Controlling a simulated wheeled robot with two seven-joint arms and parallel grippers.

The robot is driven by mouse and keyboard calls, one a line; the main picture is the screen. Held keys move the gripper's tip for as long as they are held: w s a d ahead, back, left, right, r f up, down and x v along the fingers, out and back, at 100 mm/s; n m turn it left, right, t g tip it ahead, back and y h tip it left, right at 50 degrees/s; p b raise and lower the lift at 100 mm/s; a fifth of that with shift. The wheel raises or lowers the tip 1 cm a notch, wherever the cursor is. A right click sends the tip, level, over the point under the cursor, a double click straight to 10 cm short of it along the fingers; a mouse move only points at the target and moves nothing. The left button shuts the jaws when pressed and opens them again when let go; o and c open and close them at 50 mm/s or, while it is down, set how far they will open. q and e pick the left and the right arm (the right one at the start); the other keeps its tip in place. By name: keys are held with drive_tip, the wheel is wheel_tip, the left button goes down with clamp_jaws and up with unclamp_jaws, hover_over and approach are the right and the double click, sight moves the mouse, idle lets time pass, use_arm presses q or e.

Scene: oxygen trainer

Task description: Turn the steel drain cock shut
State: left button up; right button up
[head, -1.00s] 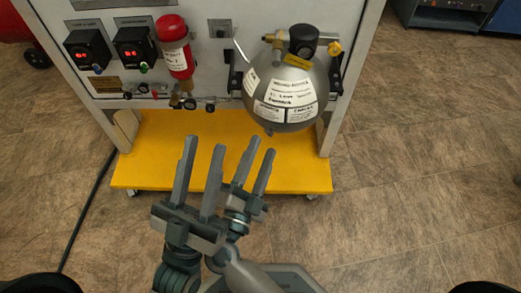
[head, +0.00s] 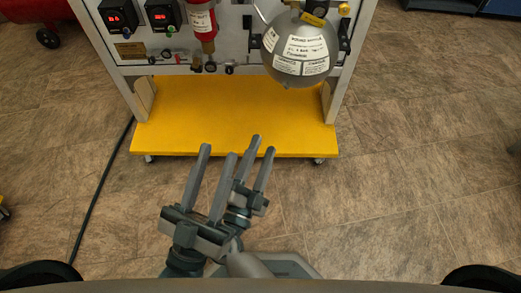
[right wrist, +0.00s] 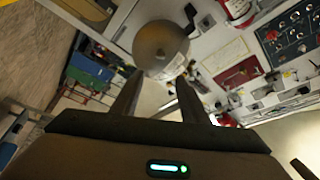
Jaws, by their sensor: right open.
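Several small valves and fittings sit along the panel's lower edge in the head view. One small fitting (head: 210,67) is below the red cylinder (head: 201,20), and another (head: 230,69) is to its right. I cannot tell which of them is the steel drain cock or how its handle stands. My left gripper (head: 217,153) is open and empty, in front of the yellow base. My right gripper (head: 262,145) is open and empty just right of it; its fingers also show in the right wrist view (right wrist: 158,98). Both are well apart from the panel.
A grey sphere vessel (head: 290,71) with white labels hangs on the panel's right; it also shows in the right wrist view (right wrist: 160,45). The yellow base platform (head: 235,115) juts out below. A dark cable (head: 100,190) lies on the floor at left. Floor at right is clear.

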drive_tip(key=s+d+r+n+t+y, duration=0.2)
drive_tip(key=s+d+r+n+y, duration=0.2)
drive_tip(key=s+r+n+y, duration=0.2)
drive_tip(key=s+d+r+n+t+y, duration=0.2)
drive_tip(key=s+d+r+n+y, duration=0.2)
drive_tip(key=r+n+y, duration=0.5)
drive_tip(key=shift+s+d+r+n, duration=0.3)
drive_tip(key=shift+s+r+n, duration=0.5)
drive_tip(key=shift+n, duration=0.8)
drive_tip(key=shift+f, duration=0.15)
drive_tip(key=shift+c, duration=0.3)
drive_tip(key=shift+c, duration=0.9)
drive_tip(key=shift+s+d, duration=0.1)
drive_tip(key=shift+d, duration=0.05)
